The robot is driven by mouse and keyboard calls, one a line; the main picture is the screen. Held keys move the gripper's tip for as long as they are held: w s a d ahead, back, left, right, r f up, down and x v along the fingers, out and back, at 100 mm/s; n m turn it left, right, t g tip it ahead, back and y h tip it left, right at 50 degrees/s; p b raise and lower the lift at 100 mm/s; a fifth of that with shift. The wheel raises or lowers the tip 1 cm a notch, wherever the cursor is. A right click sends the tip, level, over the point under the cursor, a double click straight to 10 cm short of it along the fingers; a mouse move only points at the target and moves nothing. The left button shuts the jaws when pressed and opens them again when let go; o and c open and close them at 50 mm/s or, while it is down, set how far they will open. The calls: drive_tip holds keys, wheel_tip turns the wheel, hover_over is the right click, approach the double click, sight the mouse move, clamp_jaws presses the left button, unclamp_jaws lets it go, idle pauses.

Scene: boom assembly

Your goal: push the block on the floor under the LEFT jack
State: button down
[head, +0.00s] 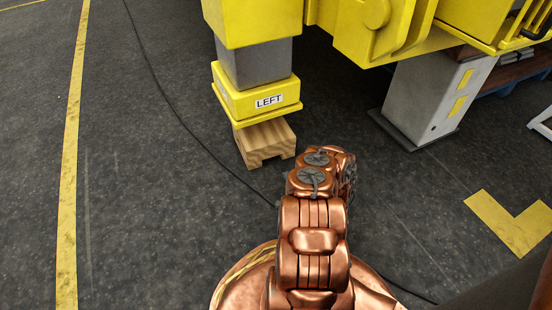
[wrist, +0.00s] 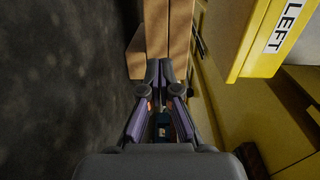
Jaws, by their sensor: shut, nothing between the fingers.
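The wooden block (head: 268,143) sits on the floor at the foot of the yellow jack labelled LEFT (head: 258,98). In the head view its back part is hidden beneath the jack's yellow foot, and its near end sticks out in front. My copper arm hides my gripper in the head view. In the wrist view my gripper (wrist: 160,63) is shut and empty, its fingertips right at the block (wrist: 156,28). I cannot tell whether they touch it. The LEFT jack's foot (wrist: 262,40) shows to the right in that view.
A grey support post (head: 425,98) stands on a dark plate to the right of the jack. Yellow floor lines lie at left (head: 72,150) and right (head: 510,222). The dark floor at left is clear.

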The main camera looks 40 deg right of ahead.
sight(274, 153)
drive_tip(key=shift+s+f, duration=0.2)
drive_tip(key=shift+s, duration=0.35)
drive_tip(key=b+x, duration=0.1)
drive_tip(key=x, duration=0.6)
drive_tip(key=b+x, duration=0.1)
drive_tip(key=x, duration=0.5)
drive_tip(key=shift+w+d+r, duration=0.2)
drive_tip(key=shift+w+d, duration=0.05)
drive_tip(key=shift+w, duration=0.1)
